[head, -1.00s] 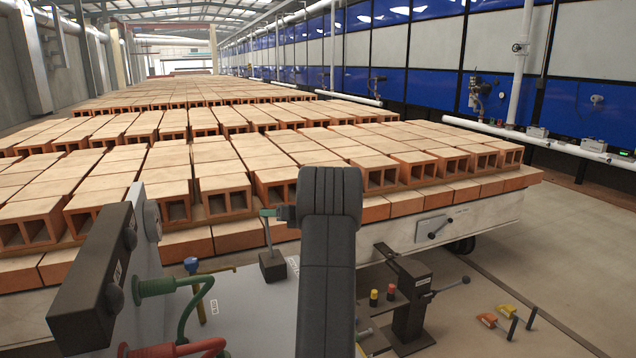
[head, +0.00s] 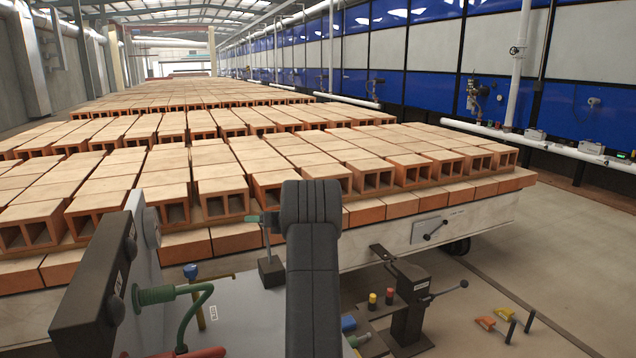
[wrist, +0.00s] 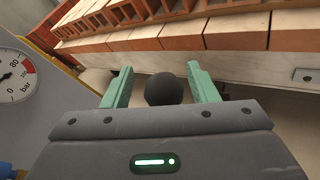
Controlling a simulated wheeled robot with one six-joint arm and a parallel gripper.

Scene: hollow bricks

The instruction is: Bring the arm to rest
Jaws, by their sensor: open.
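My gripper shows in the wrist view (wrist: 155,88) with two green fingers standing apart, open. A round black knob (wrist: 164,89) shows between the fingers; I cannot tell whether they touch it. In the head view my dark grey arm rises in the lower middle and hides most of my gripper. A small green part at its left edge, by a lever on a black base (head: 271,270), may be a finger.
Rows of hollow bricks (head: 222,190) lie on a kiln car (head: 385,245) ahead. A grey panel with a pressure gauge (wrist: 12,78) stands close on the left. A black lever post (head: 410,300) and orange-handled clamps (head: 487,323) are at right. Open floor lies far right.

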